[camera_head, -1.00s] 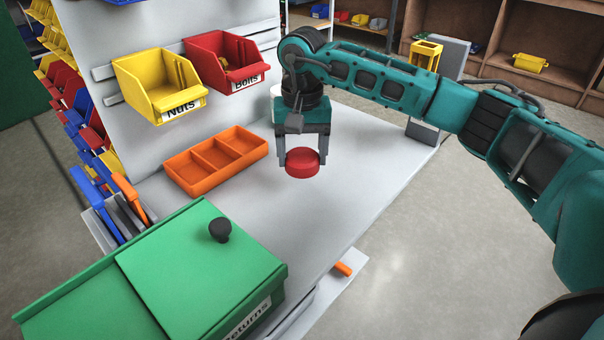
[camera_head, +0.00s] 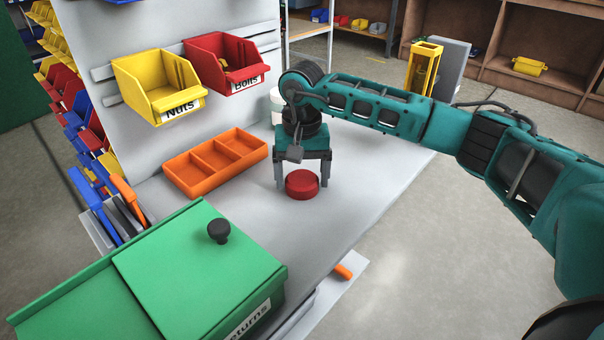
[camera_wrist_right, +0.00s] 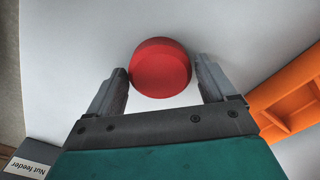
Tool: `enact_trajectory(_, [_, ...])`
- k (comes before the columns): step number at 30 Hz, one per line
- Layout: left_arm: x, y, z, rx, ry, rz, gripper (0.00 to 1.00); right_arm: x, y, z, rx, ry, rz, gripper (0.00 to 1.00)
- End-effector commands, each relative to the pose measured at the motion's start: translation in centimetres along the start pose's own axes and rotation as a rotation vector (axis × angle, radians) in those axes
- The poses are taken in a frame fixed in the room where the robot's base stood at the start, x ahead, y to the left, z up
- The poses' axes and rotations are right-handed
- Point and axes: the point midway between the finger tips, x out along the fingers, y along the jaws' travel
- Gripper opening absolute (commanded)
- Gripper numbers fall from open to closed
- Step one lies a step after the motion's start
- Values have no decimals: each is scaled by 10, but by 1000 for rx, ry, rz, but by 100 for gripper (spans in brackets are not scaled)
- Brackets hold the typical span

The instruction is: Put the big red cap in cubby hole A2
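The big red cap (camera_head: 302,185) is a round red disc resting on the light grey tabletop. My right gripper (camera_head: 302,180) is just above the tabletop, with one finger on each side of the cap. In the right wrist view the cap (camera_wrist_right: 160,67) lies between the two fingertips (camera_wrist_right: 160,80), with a narrow gap on each side, so the gripper is open. My left gripper is not in view. No cubby hole labelled A2 can be read.
An orange three-part tray (camera_head: 215,162) lies left of the cap. Yellow Nuts (camera_head: 160,85) and red Bolts (camera_head: 233,62) bins hang behind. A green Returns box (camera_head: 190,255) stands in front. Brown shelving (camera_head: 545,85) is at the back right. The table right of the cap is clear.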

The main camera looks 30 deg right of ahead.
Motion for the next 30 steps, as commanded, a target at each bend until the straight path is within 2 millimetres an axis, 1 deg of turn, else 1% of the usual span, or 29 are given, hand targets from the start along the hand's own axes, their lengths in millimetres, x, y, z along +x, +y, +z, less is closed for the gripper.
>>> enact_trajectory(1, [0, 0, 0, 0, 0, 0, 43, 0, 0, 0, 0, 0, 0, 89])
enact_trajectory(3, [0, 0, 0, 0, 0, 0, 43, 0, 0, 0, 0, 0, 0, 96])
enact_trajectory(10, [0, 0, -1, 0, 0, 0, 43, -1, 0, 0, 1, 0, 0, 96])
enact_trajectory(14, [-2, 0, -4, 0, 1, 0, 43, -9, 0, 0, 0, 2, -1, 96])
enact_trajectory(17, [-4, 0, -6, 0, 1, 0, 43, -26, 0, -1, 0, 3, -2, 96])
enact_trajectory(24, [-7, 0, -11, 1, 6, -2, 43, -79, 0, -1, 0, 4, -3, 96])
enact_trajectory(27, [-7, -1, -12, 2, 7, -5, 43, -98, 0, -1, 0, 4, -2, 96])
enact_trajectory(30, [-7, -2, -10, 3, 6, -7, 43, -112, 0, 0, 0, 2, -2, 96])
